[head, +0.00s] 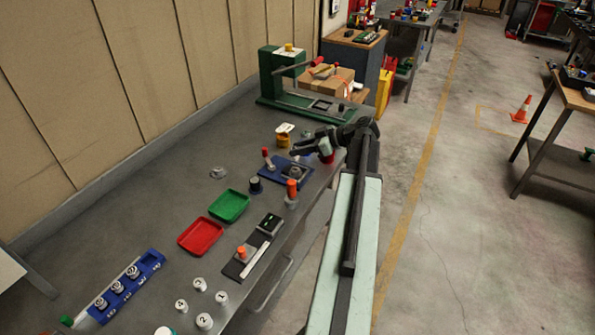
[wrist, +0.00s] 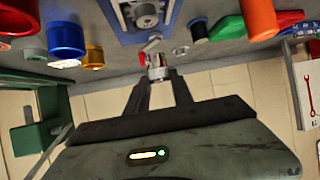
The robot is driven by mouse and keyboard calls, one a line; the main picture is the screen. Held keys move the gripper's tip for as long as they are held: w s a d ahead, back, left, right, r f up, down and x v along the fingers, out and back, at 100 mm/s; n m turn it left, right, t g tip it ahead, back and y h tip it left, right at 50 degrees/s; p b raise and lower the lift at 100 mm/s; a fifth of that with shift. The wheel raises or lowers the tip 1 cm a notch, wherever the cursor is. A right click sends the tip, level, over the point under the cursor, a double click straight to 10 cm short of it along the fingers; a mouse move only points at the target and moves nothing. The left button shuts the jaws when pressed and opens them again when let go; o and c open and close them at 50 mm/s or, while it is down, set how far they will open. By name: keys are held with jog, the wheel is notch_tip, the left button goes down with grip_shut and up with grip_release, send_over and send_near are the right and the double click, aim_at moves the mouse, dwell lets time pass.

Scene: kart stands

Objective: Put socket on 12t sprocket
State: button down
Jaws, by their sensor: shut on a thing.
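My gripper (head: 322,146) is over the bench's right edge, beside a blue fixture (head: 268,173). Its fingers (wrist: 160,82) are shut on a small metallic cylinder (wrist: 157,62), which looks like the socket. A red part shows beside it in the wrist view and below the gripper (head: 327,157) in the head view. A grey round part (head: 294,172), which may be the 12t sprocket, sits on the blue fixture, left of and below the gripper. It also shows in the wrist view (wrist: 146,15). The held piece appears apart from it. Tooth details are too small to tell.

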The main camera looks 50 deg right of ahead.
jog(key=shift+f+b, duration=2.05)
jog(key=shift+f, duration=0.8)
jog(key=c, duration=1.1)
grip_release()
jog(key=shift+r, duration=0.15)
jog(key=shift+r, duration=0.15)
jog(key=p+v, duration=0.6)
jog(key=v, duration=0.6)
